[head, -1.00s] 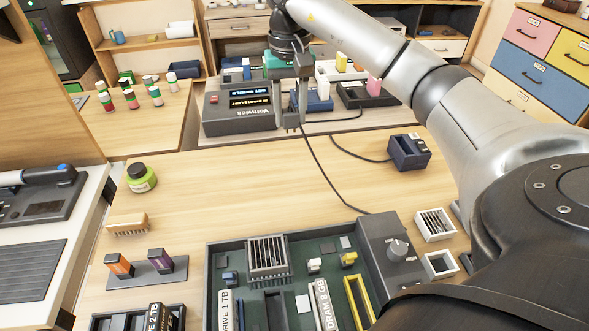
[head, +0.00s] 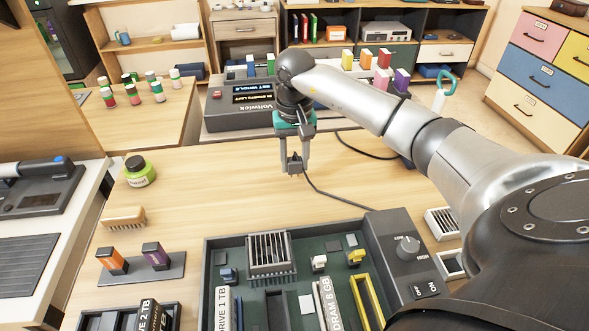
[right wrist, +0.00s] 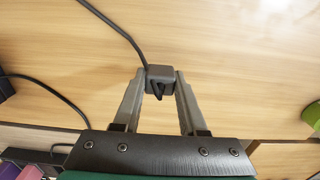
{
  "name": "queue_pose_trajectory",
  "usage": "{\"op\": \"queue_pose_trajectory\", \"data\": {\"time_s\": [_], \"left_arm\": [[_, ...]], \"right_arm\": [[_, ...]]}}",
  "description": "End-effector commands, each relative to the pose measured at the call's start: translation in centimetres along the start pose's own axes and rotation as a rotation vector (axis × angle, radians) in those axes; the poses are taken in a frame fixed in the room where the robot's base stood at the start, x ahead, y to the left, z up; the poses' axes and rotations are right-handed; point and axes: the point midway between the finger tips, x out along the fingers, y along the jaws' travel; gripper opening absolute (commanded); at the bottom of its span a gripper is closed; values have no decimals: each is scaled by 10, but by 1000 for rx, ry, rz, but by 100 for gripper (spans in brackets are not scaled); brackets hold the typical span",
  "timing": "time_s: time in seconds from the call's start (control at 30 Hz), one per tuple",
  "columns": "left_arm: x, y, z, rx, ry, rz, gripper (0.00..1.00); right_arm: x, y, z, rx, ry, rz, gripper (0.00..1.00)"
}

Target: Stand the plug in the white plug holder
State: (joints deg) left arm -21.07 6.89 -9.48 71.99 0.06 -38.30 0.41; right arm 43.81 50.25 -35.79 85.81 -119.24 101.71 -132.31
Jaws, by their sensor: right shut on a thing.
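My right gripper (head: 294,165) hangs over the bare wooden table in the head view. It is shut on a small dark grey plug, which shows clearly in the right wrist view (right wrist: 160,74) between the fingertips. A black cord runs from the plug. The plug is above the table; its exact height is hard to tell. No white plug holder can be made out for certain. Two small white open boxes stand by the right side of the table, one with dark slats (head: 441,222) and one partly hidden by my arm (head: 451,263). My left gripper is not in view.
A dark green tray (head: 207,262) with electronic parts and a knob box (head: 405,248) fills the front of the table. A grey device (head: 240,112) stands behind. The middle is clear.

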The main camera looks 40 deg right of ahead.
Motion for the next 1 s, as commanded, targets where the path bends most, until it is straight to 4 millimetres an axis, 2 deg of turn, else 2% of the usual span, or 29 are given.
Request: {"op": "queue_pose_trajectory", "data": {"time_s": [0.03, 0.17, 0.63, 0.67, 0.9, 1.0], "left_arm": [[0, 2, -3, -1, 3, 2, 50], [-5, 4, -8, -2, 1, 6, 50], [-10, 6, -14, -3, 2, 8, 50], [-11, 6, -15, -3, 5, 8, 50], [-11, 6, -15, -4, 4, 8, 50], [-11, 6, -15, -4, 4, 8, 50]], "right_arm": [[9, 0, 1, 0, -3, -1, 0], [20, 0, 0, 1, -1, -1, 0], [25, 0, 0, 0, 0, 0, 0], [25, 0, 0, 0, 0, 0, 42], [25, 0, 0, 0, -1, 0, 69], [25, 0, 0, 0, -1, 0, 71]]}}
